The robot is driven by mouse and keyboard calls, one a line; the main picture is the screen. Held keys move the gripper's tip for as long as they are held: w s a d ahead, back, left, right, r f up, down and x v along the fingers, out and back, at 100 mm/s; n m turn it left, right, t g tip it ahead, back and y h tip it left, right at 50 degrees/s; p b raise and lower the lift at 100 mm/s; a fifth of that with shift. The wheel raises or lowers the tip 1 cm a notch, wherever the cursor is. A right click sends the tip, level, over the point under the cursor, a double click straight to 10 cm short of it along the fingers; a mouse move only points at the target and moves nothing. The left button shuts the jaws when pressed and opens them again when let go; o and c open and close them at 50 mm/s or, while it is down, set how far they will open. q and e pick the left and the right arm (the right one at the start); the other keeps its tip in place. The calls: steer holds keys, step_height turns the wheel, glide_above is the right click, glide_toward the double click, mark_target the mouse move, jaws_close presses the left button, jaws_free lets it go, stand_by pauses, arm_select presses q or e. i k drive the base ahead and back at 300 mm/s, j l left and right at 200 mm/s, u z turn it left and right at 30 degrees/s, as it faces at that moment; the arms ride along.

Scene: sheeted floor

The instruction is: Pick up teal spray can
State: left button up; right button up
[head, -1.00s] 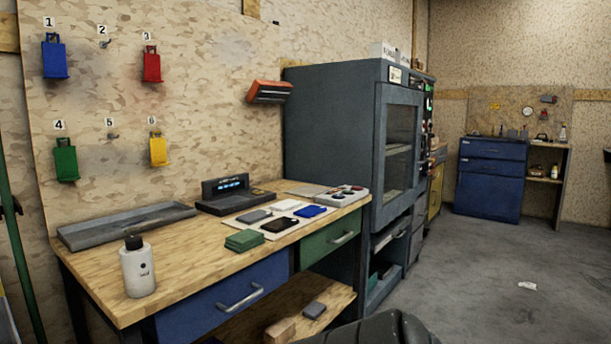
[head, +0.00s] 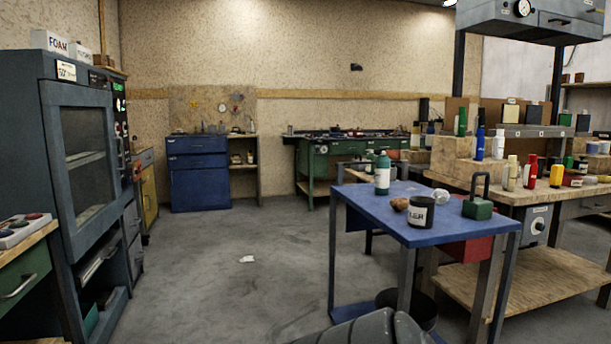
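A teal can or bottle with a white label band (head: 382,173) stands upright at the back left of the blue table (head: 375,207). It is the closest match to the teal spray can, but it is too small to make out its nozzle. Neither of my grippers is in view. Only a dark grey rounded part of mine shows at the bottom edge.
The blue table also holds a brown lump (head: 400,204), a labelled dark-and-white tin (head: 421,211) and a green weight-like block (head: 478,207). A wooden bench (head: 520,195) with several bottles stands behind right. A grey cabinet (head: 75,180) stands left. Open floor lies between.

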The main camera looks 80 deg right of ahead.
mark_target(383, 162)
steer(key=z, duration=3.05)
steer(key=k, duration=0.3)
steer(key=k+z, duration=0.2)
steer(key=z, duration=0.25)
steer(key=k+l+z, duration=0.1)
steer(key=z, duration=2.2)
steer(key=k+j+z, duration=0.2)
steer(key=j, duration=0.25)
steer(key=k+j+z, duration=0.25)
steer(key=k+j, duration=0.25)
steer(key=j, duration=0.15)
steer(key=k+j, duration=0.25)
steer(key=j, duration=0.2)
steer(key=k+j, duration=0.25)
steer(key=j, duration=0.15)
steer(key=k+j, duration=0.25)
steer(key=j, duration=0.15)
steer(key=k+j, duration=0.3)
steer(key=j, duration=0.1)
